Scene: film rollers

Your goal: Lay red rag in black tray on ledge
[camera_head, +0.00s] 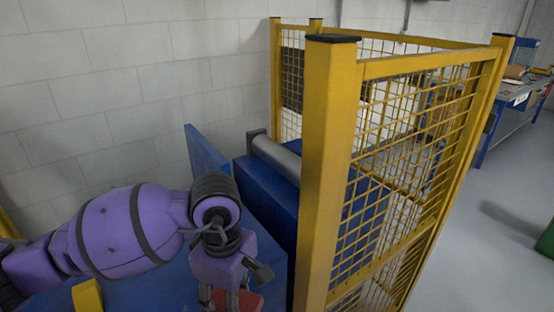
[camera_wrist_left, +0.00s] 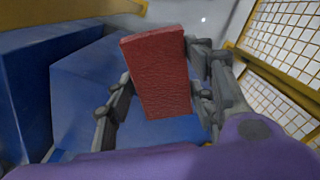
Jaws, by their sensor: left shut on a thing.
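The red rag (camera_wrist_left: 158,75) is a flat red block-like piece in the left wrist view, between the fingers of my left gripper (camera_wrist_left: 160,105). The gripper is shut on it. In the head view my left gripper (camera_head: 226,297) points down at the bottom, and part of the red rag (camera_head: 247,300) shows beside its fingers, over a blue surface. I cannot tell whether the rag touches that surface. No black tray can be made out in either view. My right gripper is not in view.
A yellow post (camera_head: 327,180) with yellow mesh fencing (camera_head: 400,170) stands just right of my left arm. A blue machine housing (camera_head: 268,195) with a grey roller (camera_head: 275,155) lies behind it.

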